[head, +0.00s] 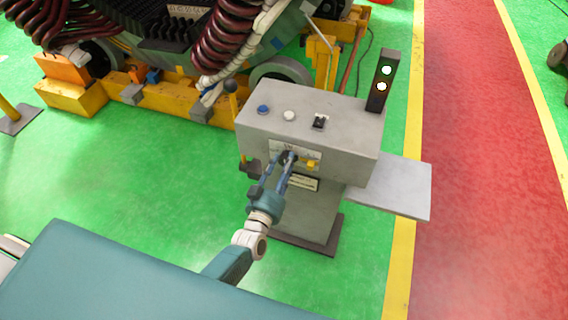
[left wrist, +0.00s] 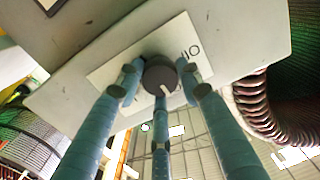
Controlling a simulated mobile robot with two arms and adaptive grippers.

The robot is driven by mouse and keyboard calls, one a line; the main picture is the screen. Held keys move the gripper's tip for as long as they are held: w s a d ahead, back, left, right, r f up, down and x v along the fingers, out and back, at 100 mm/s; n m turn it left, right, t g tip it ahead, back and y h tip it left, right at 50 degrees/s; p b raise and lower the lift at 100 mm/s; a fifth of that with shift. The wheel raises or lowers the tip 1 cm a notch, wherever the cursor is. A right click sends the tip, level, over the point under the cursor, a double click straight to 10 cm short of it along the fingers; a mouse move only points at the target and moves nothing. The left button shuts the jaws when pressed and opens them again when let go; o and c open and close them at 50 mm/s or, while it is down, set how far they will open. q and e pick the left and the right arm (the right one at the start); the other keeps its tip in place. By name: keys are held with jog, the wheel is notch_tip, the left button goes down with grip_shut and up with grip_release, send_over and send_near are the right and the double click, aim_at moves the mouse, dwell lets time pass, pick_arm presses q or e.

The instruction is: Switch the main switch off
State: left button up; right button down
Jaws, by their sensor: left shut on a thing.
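The main switch is a round dark knob (left wrist: 158,73) on a pale plate (left wrist: 118,66), on the front of a grey control box (head: 345,128). A short white line marks the knob's face, and small marks, one like an O, stand on the plate beside it. My left gripper (head: 285,160) reaches the box front. Its fingers (left wrist: 160,92) are closed around the knob in the left wrist view. In the head view the fingers largely hide the knob. I cannot tell which setting the knob points to. My right gripper is not in view.
The box top carries a blue button (head: 263,110), a white button (head: 289,115) and a small black switch (head: 320,121). A signal light (head: 383,80) at its right shows two lit lamps. A grey shelf (head: 398,187) juts out right. A large machine with dark red coils (head: 232,40) stands behind.

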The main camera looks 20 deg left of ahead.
pick_arm(q)
jog(key=shift+r+n, duration=0.1)
jog(key=shift+n, duration=0.4)
jog(key=shift+a+n+b, duration=0.1)
jog(key=shift+n+b, duration=0.2)
jog(key=shift+n, duration=0.2)
jog(key=n+b, duration=0.2)
jog(key=n, duration=0.4)
jog(key=shift+w, duration=0.1)
jog(key=n+b, duration=0.1)
jog(key=n, duration=0.3)
jog(key=shift+a+n+b, duration=0.1)
jog(key=shift+n+b, duration=0.25)
jog(key=shift+n, duration=0.05)
jog(key=shift+n+b, duration=1)
jog(key=shift+n, duration=1.6)
jog(key=shift+a, duration=0.1)
jog(key=o, duration=1.1)
jog(key=shift+o, duration=0.2)
